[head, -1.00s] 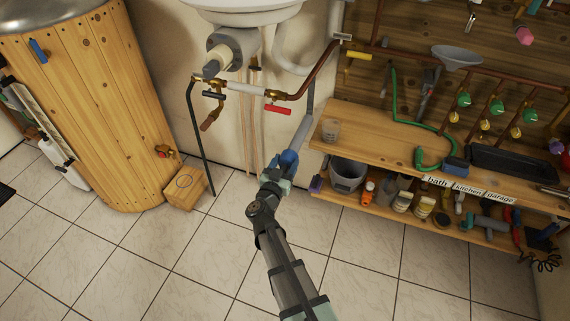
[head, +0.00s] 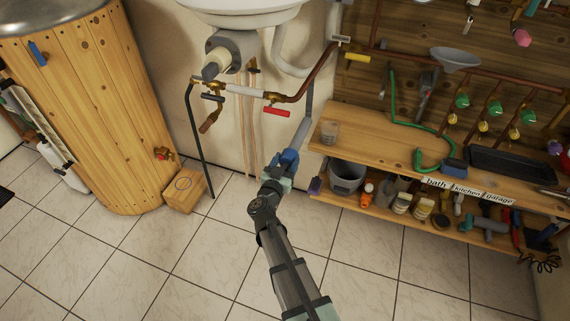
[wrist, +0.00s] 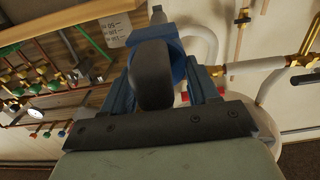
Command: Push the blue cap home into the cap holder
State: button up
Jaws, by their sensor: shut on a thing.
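My gripper (head: 283,163) is out in front of the wall, below the sink and left of the shelf. In the wrist view, my gripper (wrist: 163,95) is shut on a blue, round piece with a dark rounded part facing the camera; I take it as the blue cap (wrist: 178,58). The fingers stand on both sides of it. In the head view its blue (head: 288,156) merges with the fingers. I cannot tell which thing is the cap holder.
A wooden-clad tank (head: 90,110) stands at left. A sink (head: 240,12) with brass valves and pipes is above. A wooden shelf (head: 375,140) with a grey bucket (head: 346,178) and bottles is at right. The tiled floor in front is mostly clear.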

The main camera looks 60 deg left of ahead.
jog(key=shift+x, duration=1.55)
jog(key=o, duration=1.1)
jog(key=shift+d, duration=0.1)
jog(key=v, duration=1.3)
jog(key=shift+s+d, duration=0.2)
jog(key=shift+s, duration=0.05)
